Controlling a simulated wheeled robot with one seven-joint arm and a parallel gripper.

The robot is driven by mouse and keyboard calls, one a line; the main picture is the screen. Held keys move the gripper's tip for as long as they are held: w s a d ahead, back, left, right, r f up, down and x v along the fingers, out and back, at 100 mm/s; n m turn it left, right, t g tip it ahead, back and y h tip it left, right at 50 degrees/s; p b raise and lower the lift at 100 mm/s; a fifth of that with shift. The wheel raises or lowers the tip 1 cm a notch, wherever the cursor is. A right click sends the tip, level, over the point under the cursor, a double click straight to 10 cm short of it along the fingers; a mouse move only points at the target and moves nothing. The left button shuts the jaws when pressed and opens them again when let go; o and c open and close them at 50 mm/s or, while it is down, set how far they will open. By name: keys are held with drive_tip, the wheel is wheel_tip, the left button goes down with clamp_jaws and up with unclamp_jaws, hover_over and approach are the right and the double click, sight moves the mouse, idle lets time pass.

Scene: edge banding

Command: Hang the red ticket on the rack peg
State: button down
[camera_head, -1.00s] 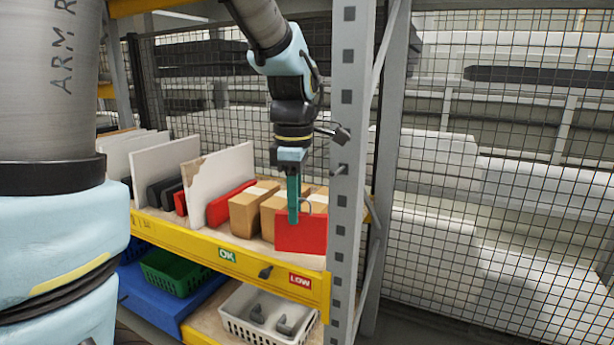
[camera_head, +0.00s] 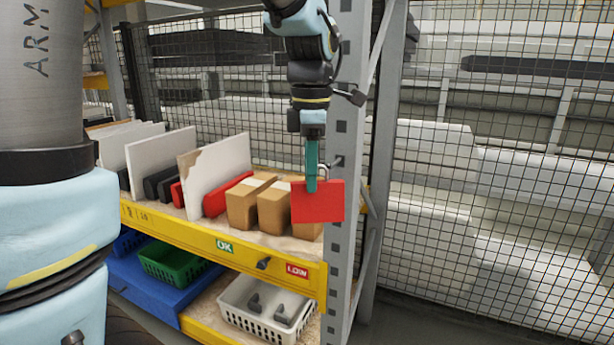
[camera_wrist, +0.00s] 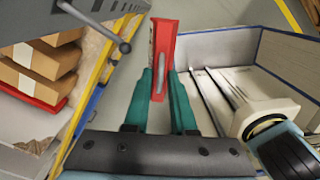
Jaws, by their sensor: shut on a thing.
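The red ticket (camera_head: 318,203) is a flat red card with a small metal loop at its top. My gripper (camera_head: 311,186) points down and is shut on it, holding it in the air before the grey rack post. The green fingers cover part of the loop. In the wrist view the ticket (camera_wrist: 165,34) stands nearly edge-on between the fingertips (camera_wrist: 160,84). The rack peg (camera_wrist: 97,29) is a grey rod with a ball end, left of the ticket and apart from it. In the head view the peg (camera_head: 338,160) is small on the post, just above the ticket.
Cardboard boxes (camera_head: 272,207), a red piece (camera_head: 226,196) and white panels (camera_head: 160,162) stand on the shelf left of the ticket. The yellow beam (camera_head: 180,231) runs along its front. Bins (camera_head: 262,319) sit below. Wire mesh (camera_head: 480,200) stands at right.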

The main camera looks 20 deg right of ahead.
drive_tip(key=w+d, duration=0.5)
drive_tip(key=shift+f+p, duration=0.4)
idle(0.5)
drive_tip(key=shift+d+f, duration=0.1)
drive_tip(key=shift+f, duration=0.2)
idle(0.5)
drive_tip(key=c, duration=0.7)
unclamp_jaws()
drive_tip(key=shift+o, duration=0.6)
drive_tip(key=shift+r, duration=0.2)
wheel_tip(320, 180, up, 10)
drive_tip(key=b, duration=0.1)
drive_tip(key=w+a+f+m, duration=0.2)
drive_tip(key=a+f+m, duration=0.2)
drive_tip(key=a+f, duration=0.3)
drive_tip(key=w+a+f+m, duration=0.1)
drive_tip(key=a+f+m, duration=0.35)
drive_tip(key=a, duration=0.45)
drive_tip(key=s+a+f+m, duration=0.4)
drive_tip(key=a+f, duration=0.1)
drive_tip(key=a, duration=0.1)
drive_tip(key=s+a+f+m+t, duration=0.1)
drive_tip(key=s+a+f+m, duration=0.2)
drive_tip(key=a+f, duration=0.3)
drive_tip(key=shift+s+a+m+t, duration=0.35)
drive_tip(key=shift+a+m, duration=0.2)
drive_tip(key=shift+a, duration=0.25)
